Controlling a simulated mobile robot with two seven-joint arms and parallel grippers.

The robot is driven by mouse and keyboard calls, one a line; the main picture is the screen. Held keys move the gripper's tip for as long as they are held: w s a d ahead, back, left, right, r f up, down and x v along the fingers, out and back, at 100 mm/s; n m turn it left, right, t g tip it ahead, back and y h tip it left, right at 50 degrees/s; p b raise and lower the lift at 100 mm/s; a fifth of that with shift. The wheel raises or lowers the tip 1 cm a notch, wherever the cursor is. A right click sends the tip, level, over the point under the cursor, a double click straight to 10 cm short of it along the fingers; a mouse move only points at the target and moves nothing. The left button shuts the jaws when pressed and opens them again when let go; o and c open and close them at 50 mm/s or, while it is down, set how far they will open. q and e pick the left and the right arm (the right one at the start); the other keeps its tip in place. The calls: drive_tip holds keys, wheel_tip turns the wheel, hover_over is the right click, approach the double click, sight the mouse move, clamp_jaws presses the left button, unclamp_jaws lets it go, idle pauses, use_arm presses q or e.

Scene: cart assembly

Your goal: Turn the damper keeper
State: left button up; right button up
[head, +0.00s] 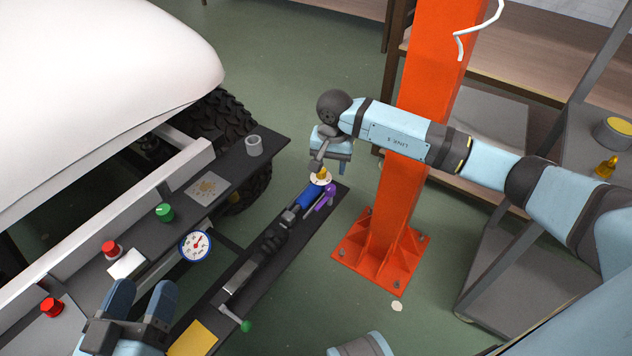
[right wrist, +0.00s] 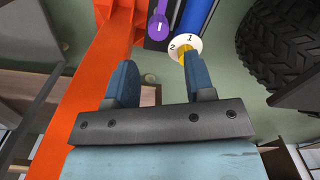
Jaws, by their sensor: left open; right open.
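A blue cylinder (head: 309,198) lies along a dark narrow board, with a white disc (head: 323,179) at its far end. In the right wrist view, the disc (right wrist: 192,43) bears the numbers 1 and 2, and a yellow piece (right wrist: 184,55) sits at it. A purple lever (head: 328,195) is beside the cylinder; it also shows in the right wrist view (right wrist: 157,27). I cannot tell which part is the keeper. My right gripper (right wrist: 158,75) is open and empty, its right finger close to the yellow piece. My left gripper (head: 140,292) is open, at lower left.
An orange post (head: 388,215) stands just right of the board (head: 262,285).

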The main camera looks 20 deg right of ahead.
sight(331, 187)
drive_tip(key=shift+w+d+f, duration=0.1)
drive_tip(key=shift+d+f, duration=0.1)
drive_tip(key=shift+f, duration=0.05)
drive_tip(key=shift+f+b, duration=0.3)
wheel_tip(331, 187, down, 5)
drive_tip(key=b, duration=0.3)
wheel_tip(331, 187, down, 3)
drive_tip(key=shift+r+b, duration=0.2)
drive_tip(key=shift+b, duration=0.7)
drive_tip(key=shift+f, duration=0.15)
drive_tip(key=shift+c, duration=0.5)
use_arm(q)
drive_tip(key=f, duration=0.1)
drive_tip(key=w+f+m, duration=0.1)
drive_tip(key=f+m, duration=0.1)
drive_tip(key=f, duration=0.1)
drive_tip(key=shift+w+a+g, duration=0.2)
drive_tip(key=shift+a+g, duration=0.05)
drive_tip(key=shift+g, duration=0.15)
use_arm(e)
drive_tip(key=c, duration=0.4)
drive_tip(key=shift+c, duration=0.2)
